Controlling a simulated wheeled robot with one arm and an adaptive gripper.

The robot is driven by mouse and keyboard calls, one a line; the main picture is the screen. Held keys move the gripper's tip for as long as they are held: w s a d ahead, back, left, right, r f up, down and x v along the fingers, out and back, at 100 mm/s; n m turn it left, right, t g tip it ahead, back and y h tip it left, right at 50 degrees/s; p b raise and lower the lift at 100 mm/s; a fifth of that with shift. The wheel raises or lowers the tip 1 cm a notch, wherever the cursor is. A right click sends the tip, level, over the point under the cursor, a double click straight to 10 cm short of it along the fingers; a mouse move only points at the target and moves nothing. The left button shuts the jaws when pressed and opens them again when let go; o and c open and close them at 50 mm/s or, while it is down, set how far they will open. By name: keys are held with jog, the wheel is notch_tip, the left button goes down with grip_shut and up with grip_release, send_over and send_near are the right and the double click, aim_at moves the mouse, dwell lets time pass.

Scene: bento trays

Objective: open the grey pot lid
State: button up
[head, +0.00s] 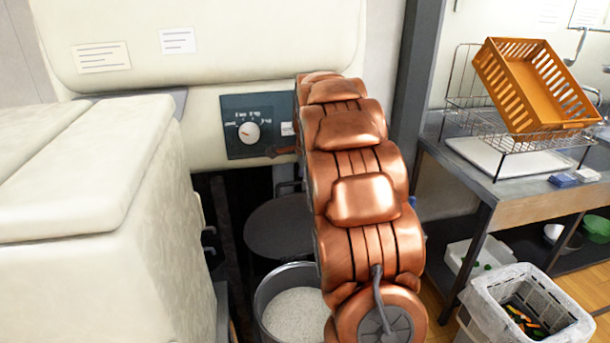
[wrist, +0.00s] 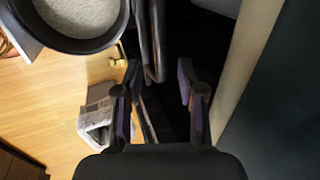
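The pot (head: 262,299) stands low in the gap behind my copper arm, with white rice (head: 295,312) showing inside. A dark grey round lid (head: 275,232) is raised behind the pot, clear of its mouth; my arm hides its right part. The pot also shows at the top left of the wrist view (wrist: 112,38), uncovered. My gripper (wrist: 158,72) is open and empty in the wrist view. A dark looped bar (wrist: 154,62) lies at and just beyond the fingertips; I cannot tell whether they touch it. My gripper is hidden in the head view.
A large cream machine (head: 80,240) borders the gap at left, with a dial panel (head: 250,125) above. At right are a grey post (head: 408,80), a counter with an orange basket (head: 530,85), and a lined bin (head: 575,330). Wooden floor (wrist: 50,100) is open at left in the wrist view.

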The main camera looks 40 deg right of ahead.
jog(key=shift+f, duration=0.2)
jog(key=shift+c, duration=0.3)
grip_shut()
